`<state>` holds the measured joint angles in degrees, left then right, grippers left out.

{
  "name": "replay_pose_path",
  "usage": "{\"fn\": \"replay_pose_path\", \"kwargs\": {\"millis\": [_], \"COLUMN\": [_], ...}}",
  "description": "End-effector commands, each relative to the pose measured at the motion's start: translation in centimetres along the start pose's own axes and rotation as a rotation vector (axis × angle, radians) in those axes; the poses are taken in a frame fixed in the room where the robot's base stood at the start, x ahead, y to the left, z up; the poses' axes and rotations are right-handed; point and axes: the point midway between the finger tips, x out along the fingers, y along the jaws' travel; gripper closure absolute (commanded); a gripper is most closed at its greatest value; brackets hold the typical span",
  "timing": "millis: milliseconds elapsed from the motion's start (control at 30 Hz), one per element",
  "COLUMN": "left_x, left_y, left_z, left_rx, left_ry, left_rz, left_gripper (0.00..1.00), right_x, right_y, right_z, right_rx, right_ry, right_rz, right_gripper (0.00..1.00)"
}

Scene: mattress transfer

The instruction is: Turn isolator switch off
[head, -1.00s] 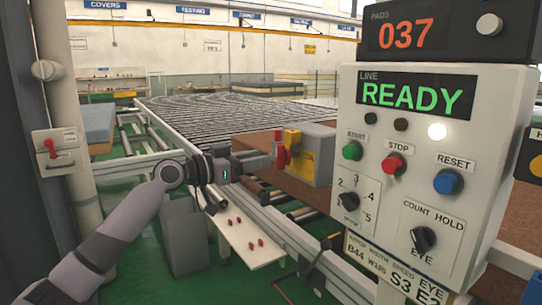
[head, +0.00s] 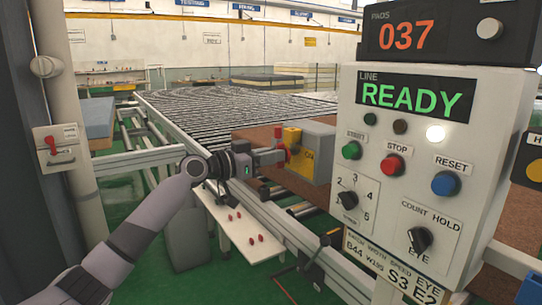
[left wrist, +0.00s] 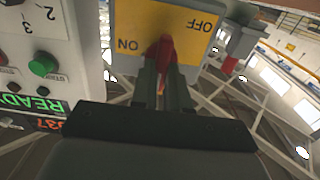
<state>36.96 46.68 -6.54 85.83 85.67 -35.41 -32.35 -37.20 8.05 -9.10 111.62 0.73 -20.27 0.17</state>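The isolator switch is a grey box (head: 318,140) with a yellow plate (head: 308,160) and a red handle (head: 281,155), right of centre in the head view. In the left wrist view the yellow plate (left wrist: 128,22) appears upside down, with ON at left and OFF at right. My left gripper (head: 273,157) reaches the handle from the left. In the left wrist view its two dark fingers (left wrist: 165,80) lie close on either side of the red handle (left wrist: 165,50), closed around it. The fingers partly hide the handle. My right gripper is not in view.
A control panel (head: 430,130) reading READY stands close at right. A second red-handled switch (head: 52,146) is on the left pillar. A roller conveyor (head: 225,108) stretches behind. A white tray (head: 240,230) with several small red pieces is below my gripper.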

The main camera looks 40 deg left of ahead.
Motion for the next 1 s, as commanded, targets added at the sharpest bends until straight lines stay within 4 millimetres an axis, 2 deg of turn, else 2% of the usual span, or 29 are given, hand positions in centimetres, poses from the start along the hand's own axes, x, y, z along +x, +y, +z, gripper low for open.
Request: {"fn": "replay_pose_path", "kwargs": {"millis": [267, 467, 1000], "left_x": [0.0, 0.0, 0.0], "left_y": [0.0, -0.1, -0.3], "left_z": [0.0, -0.1, -0.1], "left_rx": [-0.036, -0.141, -0.637], "left_ry": [0.000, -0.001, -0.001], "left_rz": [0.000, 0.000, 0.000], "left_gripper": [1.00, 1.00, 1.00], "right_x": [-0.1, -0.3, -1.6], "right_y": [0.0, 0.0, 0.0], "right_z": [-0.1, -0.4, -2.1], "right_rx": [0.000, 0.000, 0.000], "right_ry": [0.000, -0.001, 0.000], "right_rz": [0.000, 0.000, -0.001], "right_gripper": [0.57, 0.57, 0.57]}}
